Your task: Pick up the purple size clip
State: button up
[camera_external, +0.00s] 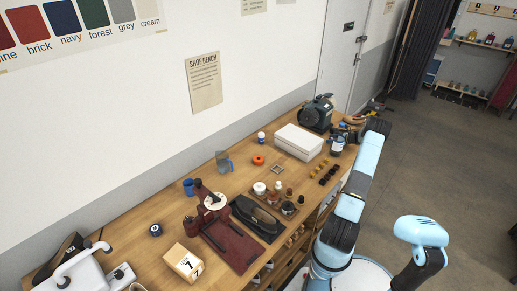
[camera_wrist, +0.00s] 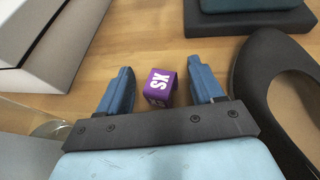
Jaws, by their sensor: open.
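The purple size clip (camera_wrist: 158,88) is a small block-like piece with white "XS" lettering on the wood bench top in the wrist view. My gripper (camera_wrist: 160,68) is open, with one blue finger to the left of the clip and one to the right. Nothing is held. In the external view my arm reaches over the far end of the bench, and I cannot make out the clip there.
A white box (camera_external: 298,142) stands near the gripper; its edge (camera_wrist: 50,45) shows left in the wrist view. A dark bench machine (camera_external: 317,114) is behind. A black curved object (camera_wrist: 248,75) lies close right of the gripper. A clear rounded item (camera_wrist: 50,126) is lower left.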

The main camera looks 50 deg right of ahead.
jog(key=c, duration=1.2)
